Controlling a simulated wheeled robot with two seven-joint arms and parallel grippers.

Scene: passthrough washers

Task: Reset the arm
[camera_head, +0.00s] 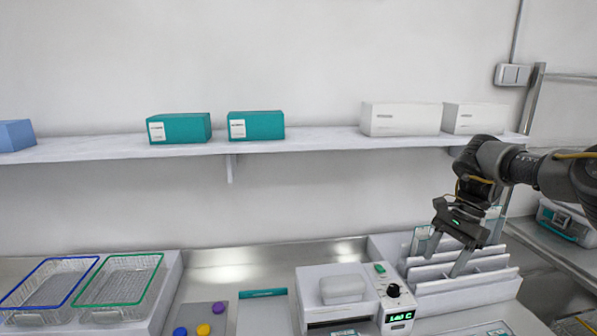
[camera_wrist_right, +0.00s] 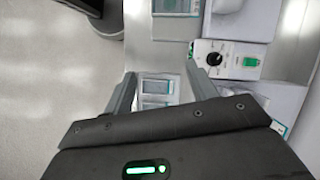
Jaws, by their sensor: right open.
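My right gripper (camera_head: 446,256) is open and empty. It hangs in front of and above the white slotted rack (camera_head: 470,283) at the right of the bench, with its fingers pointing down. In the right wrist view the two fingers of my right gripper (camera_wrist_right: 158,92) stand apart with nothing held between them. Flat pale pieces with teal edges (camera_wrist_right: 157,92) show beyond the gap. My left gripper is not in view.
A white machine (camera_head: 340,291) with a black knob and green display stands left of the rack. Wire baskets, blue-rimmed (camera_head: 52,283) and green-rimmed (camera_head: 120,280), stand at left. A shelf (camera_head: 310,143) with several boxes runs above. Coloured buttons (camera_head: 203,329) lie on a grey panel.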

